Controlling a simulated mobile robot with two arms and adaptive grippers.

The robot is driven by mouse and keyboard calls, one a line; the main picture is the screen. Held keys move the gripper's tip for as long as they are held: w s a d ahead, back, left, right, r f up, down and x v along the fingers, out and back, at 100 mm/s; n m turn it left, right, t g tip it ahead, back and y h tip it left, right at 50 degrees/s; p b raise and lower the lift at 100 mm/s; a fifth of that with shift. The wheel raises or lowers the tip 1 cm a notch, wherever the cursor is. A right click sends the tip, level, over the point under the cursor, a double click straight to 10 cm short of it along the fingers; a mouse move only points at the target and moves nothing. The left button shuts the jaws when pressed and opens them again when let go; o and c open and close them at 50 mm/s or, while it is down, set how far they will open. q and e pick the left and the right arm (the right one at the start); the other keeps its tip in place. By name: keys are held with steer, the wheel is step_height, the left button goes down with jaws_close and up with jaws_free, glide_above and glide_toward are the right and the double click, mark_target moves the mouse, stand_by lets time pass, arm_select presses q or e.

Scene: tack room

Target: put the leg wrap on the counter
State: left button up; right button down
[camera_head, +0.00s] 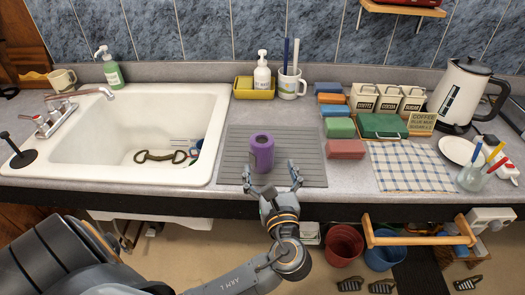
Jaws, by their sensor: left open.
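The leg wrap is most likely the purple roll (262,152) with a hole in its top. It stands upright on a grey ribbed mat (308,147) on the counter (345,181). My left gripper (272,176) is open, its two fingers pointing away from me at the near edge of the mat. The fingers are just in front of the roll, one on each side, and nothing shows gripped between them. The roll's lower front is close to the gripper; I cannot tell whether they touch. My right gripper is not in view.
A white sink (120,130) lies left of the mat. A yellow tray (253,90) with a pump bottle and a white mug (290,85) stand behind it. Coloured blocks (345,149) and a checked cloth (408,168) lie to the right. A kettle (462,95) stands further right.

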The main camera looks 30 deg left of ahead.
mark_target(262, 145)
arm_select(q)
steer(key=x, duration=0.3)
steer(key=shift+w, duration=0.1)
steer(key=shift+w+a+r+p, duration=0.1)
steer(key=shift+w+a+p, duration=0.1)
steer(key=shift+p, duration=0.1)
steer(key=x, duration=0.1)
steer(key=p+x, duration=0.1)
steer(key=x, duration=0.2)
steer(key=shift+s+a+r, duration=0.15)
steer(key=shift+a+r, duration=0.1)
steer(key=shift+a, duration=0.1)
steer(key=shift+a+f, duration=0.1)
steer(key=c, duration=1.3)
steer(key=shift+c, duration=0.7)
